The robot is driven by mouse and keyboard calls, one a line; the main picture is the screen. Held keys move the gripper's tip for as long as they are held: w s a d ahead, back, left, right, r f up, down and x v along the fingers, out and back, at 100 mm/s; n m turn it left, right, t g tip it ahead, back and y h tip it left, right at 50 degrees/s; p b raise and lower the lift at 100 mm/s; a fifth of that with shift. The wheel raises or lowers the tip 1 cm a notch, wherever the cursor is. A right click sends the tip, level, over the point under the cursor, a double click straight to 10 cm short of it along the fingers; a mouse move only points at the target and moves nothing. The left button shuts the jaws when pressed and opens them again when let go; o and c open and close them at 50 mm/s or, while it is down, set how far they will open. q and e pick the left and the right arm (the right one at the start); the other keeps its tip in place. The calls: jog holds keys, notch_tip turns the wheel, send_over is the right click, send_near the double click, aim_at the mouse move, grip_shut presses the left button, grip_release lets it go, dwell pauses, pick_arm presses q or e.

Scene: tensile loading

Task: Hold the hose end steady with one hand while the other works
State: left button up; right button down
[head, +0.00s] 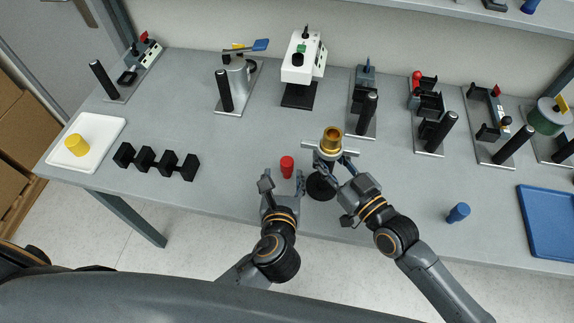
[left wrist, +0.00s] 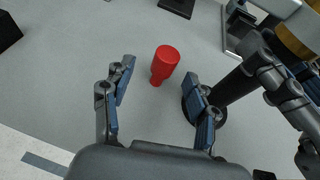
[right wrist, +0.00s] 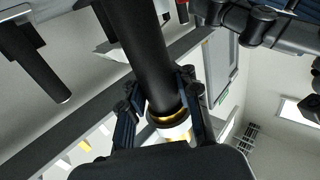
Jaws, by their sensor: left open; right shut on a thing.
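The hose end is a black upright tube with a gold ring-shaped fitting (head: 331,138) at its top, above a round black base (head: 321,187). My right gripper (head: 336,172) is shut on it below the gold fitting. The right wrist view shows its fingers on both sides of the black tube (right wrist: 140,45), near a gold and white collar (right wrist: 170,122). My left gripper (head: 283,185) is open and empty, low over the table. A red plug (head: 287,166) stands just beyond its fingertips; in the left wrist view the plug (left wrist: 165,64) appears between and ahead of the fingers.
A black block rack (head: 155,161) and a white tray (head: 60,158) with a yellow plug (head: 77,145) lie left. Several fixtures line the back, including a white machine (head: 301,60). A blue plug (head: 458,213) and blue tray (head: 549,222) are right. The table between rack and red plug is clear.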

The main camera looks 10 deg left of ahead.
aim_at(287, 168)
pick_arm(q)
jog(key=x, duration=0.5)
jog(key=shift+w+d, duration=0.3)
jog(key=shift+w, duration=0.15)
jog(key=shift+c, duration=0.2)
grip_shut()
jog(key=shift+r, duration=0.15)
